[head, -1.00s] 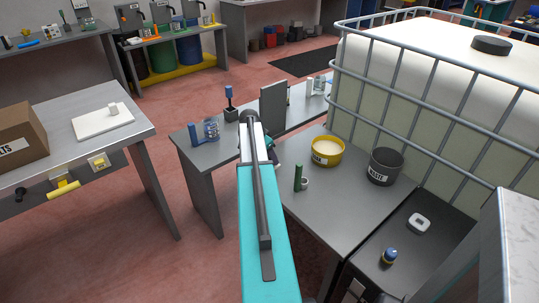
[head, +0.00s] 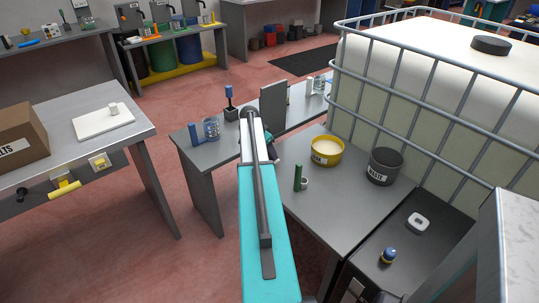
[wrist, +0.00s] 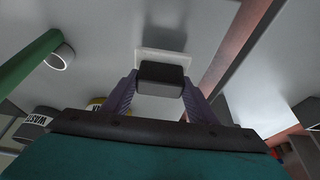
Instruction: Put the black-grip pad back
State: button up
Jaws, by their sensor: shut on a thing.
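In the wrist view, my gripper (wrist: 160,79) is shut on the black grip (wrist: 161,73) of a pad, with one purple finger on each side. The pad's pale flat plate (wrist: 150,54) shows beyond the grip, over a grey tabletop (wrist: 105,45). A dark shadow-like patch lies on the tabletop ahead of it. I cannot tell whether the plate touches the surface.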

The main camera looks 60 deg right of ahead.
jog(key=shift+s+a+f, duration=0.1)
jog(key=shift+f, duration=1.3)
jog(key=shift+f, duration=0.3)
jog(key=o, duration=1)
jog(key=shift+r+p, duration=0.2)
jog(key=shift+p, duration=0.2)
jog(key=v, duration=0.4)
jog(key=b+v, duration=0.1)
jog(key=v, duration=0.4)
jog(key=w+b+v, duration=0.1)
jog(key=v, duration=0.3)
jog(key=shift+a+r, duration=0.15)
jog(key=shift+a, duration=0.05)
jog(key=shift+w, duration=0.1)
